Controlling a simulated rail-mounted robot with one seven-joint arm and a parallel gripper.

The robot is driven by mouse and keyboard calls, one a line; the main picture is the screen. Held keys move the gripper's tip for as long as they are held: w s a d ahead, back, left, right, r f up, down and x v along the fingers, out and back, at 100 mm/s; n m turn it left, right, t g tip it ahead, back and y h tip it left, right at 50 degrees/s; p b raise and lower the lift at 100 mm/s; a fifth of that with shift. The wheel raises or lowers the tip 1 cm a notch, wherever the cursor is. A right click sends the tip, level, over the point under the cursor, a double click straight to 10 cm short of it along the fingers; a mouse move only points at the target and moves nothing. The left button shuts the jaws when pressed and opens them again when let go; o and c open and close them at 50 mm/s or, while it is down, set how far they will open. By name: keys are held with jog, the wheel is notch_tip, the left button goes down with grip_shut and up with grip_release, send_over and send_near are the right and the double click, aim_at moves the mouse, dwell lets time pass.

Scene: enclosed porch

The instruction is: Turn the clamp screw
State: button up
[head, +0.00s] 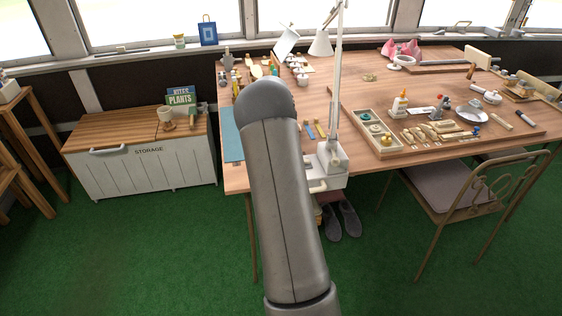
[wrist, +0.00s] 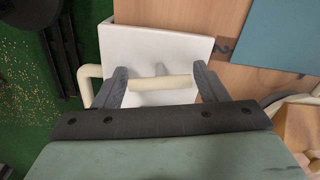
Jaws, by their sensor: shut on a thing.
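The white lamp clamp (head: 333,162) sits on the front edge of the wooden table, with the lamp's arm rising from it. In the wrist view the clamp's white body (wrist: 150,46) lies just beyond my fingers. My gripper (wrist: 160,80) is shut on the cream clamp screw bar (wrist: 160,83), with a finger at each end of the bar. A cream piece of the clamp also shows below the white body in the head view (head: 318,186). My arm hides the gripper in the head view.
The wooden table (head: 400,90) carries a tray of small tools and parts (head: 400,150). A blue mat (wrist: 285,35) lies near the clamp. A chair (head: 450,185) stands to the right, and dark shoes (head: 342,220) are on the green floor below the clamp.

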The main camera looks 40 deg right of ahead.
jog(key=o, duration=0.9)
notch_tip(320, 180, up, 17)
jog(key=shift+r, duration=0.2)
jog(key=s+a+r+n+p, duration=0.1)
jog(key=s+a+n, duration=0.35)
jog(key=a, duration=0.45)
jog(key=s+a+r+n+y+p, duration=0.1)
jog(key=s+a+n, duration=0.35)
jog(key=a, duration=0.55)
jog(key=s+a+r+n+p, duration=0.1)
jog(key=s+a+n, duration=0.35)
jog(key=a, duration=0.45)
jog(key=s+a+f+n, duration=0.2)
jog(key=s+a+n, duration=0.2)
jog(key=s, duration=0.3)
jog(key=s+a+f+n, duration=0.2)
jog(key=s+a+n, duration=0.1)
jog(key=s, duration=0.3)
jog(key=shift+n+h, duration=0.35)
jog(key=shift+h, duration=0.15)
jog(key=f+b, duration=0.1)
jog(key=f, duration=0.1)
jog(key=s+f+b, duration=0.1)
jog(key=f+b, duration=0.1)
jog(key=f, duration=0.1)
jog(key=shift+s+d+f+b, duration=0.15)
jog(key=shift+s+f+b, duration=0.05)
jog(key=shift+f+b, duration=0.1)
